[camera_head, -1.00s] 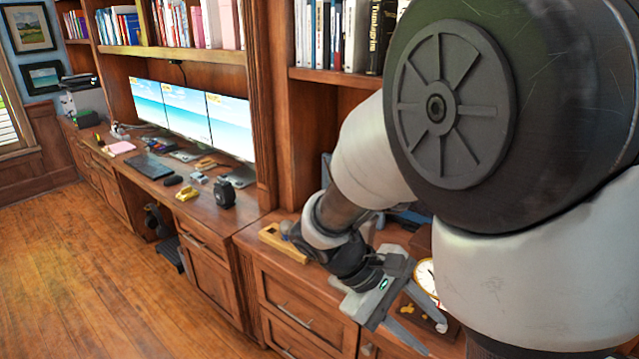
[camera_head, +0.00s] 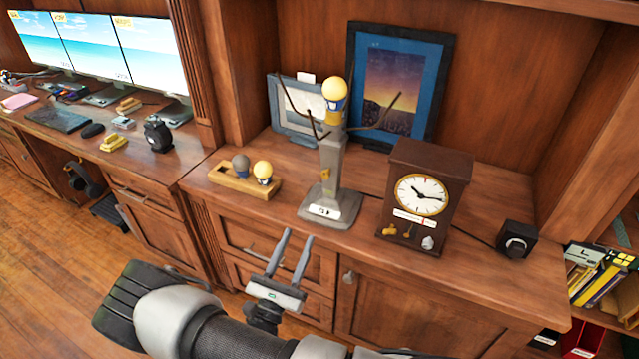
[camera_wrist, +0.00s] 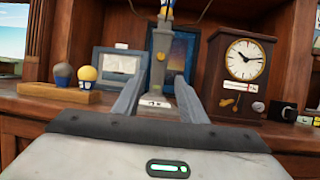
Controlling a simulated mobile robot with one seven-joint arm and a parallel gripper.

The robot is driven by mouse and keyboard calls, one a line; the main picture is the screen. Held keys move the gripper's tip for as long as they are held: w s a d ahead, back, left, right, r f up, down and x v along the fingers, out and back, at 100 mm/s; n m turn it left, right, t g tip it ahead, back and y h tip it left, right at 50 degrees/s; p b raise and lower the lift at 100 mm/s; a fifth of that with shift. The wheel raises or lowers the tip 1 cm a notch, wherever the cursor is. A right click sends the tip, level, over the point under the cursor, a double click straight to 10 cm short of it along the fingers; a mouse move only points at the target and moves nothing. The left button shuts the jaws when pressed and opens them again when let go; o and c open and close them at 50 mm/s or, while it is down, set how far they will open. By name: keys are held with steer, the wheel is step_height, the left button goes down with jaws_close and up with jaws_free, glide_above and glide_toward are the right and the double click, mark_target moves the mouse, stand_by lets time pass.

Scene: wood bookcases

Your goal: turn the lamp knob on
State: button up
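The lamp is a grey stand (camera_head: 331,170) on the wood cabinet top, with dark branching arms and a yellow bulb (camera_head: 335,90) on top. A small yellow piece shows on its post. A black box with a round dial (camera_head: 516,241), probably the knob, sits at the right end of the cabinet; it also shows at the right of the wrist view (camera_wrist: 284,112). My gripper (camera_head: 299,236) is open and empty, in front of the cabinet's front edge, pointing toward the lamp base. In the wrist view its fingers (camera_wrist: 158,76) frame the lamp post, apart from it.
A dark wooden clock (camera_head: 426,192) stands between the lamp and the black box. A wooden holder with two bulbs (camera_head: 243,183) lies left of the lamp. Picture frames (camera_head: 400,85) lean behind. The counter's front strip is mostly clear. Books (camera_head: 597,278) fill a shelf at right.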

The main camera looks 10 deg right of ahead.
mark_target(324, 177)
steer(key=x, duration=1.7)
steer(key=shift+d+p, duration=0.2)
steer(key=shift+p, duration=0.15)
steer(key=shift+c, duration=0.2)
jaws_close()
